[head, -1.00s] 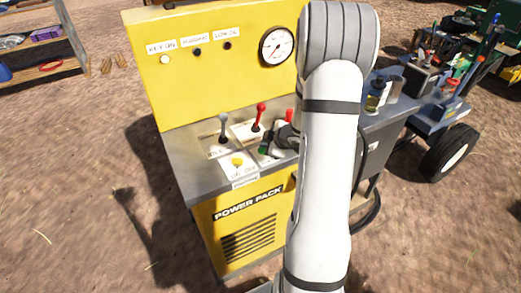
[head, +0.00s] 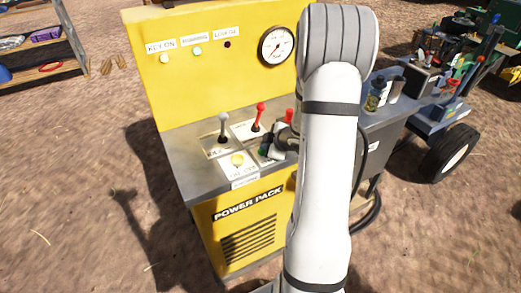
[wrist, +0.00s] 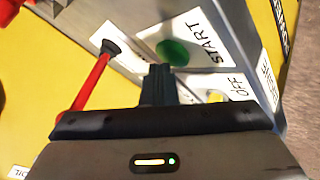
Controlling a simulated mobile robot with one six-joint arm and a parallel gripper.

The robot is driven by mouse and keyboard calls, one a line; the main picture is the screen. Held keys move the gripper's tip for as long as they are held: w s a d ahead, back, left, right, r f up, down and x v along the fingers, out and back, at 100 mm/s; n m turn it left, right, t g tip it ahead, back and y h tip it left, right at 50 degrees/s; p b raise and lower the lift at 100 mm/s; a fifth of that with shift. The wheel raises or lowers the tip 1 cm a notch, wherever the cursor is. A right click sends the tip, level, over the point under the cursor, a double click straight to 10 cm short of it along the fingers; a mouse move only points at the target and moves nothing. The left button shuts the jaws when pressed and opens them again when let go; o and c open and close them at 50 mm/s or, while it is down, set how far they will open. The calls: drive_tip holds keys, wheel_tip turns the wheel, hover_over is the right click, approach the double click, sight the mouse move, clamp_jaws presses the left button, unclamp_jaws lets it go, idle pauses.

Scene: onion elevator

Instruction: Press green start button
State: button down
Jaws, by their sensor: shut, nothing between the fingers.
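The green start button (wrist: 173,52) is on a white plate marked START in the wrist view. In the head view it is a small dark green spot (head: 264,152) on the power pack's control top, partly hidden by my gripper. My gripper (wrist: 160,72) is shut and empty, with its dark fingertips just beside the button's lower edge in the wrist view. I cannot tell whether they touch it. In the head view my gripper (head: 280,147) is low over the control top, largely behind my white arm.
A yellow knob (head: 237,159) sits left of the button. A grey lever (head: 223,127) and a red lever (head: 259,116) stand behind; another red lever (head: 289,116) is close to my gripper. The yellow panel (head: 215,85) carries a gauge (head: 276,47) and lamps.

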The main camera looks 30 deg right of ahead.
drive_tip(key=shift+r+p, duration=1)
wheel_tip(320, 180, up, 5)
drive_tip(key=p, duration=0.5)
idle(0.4)
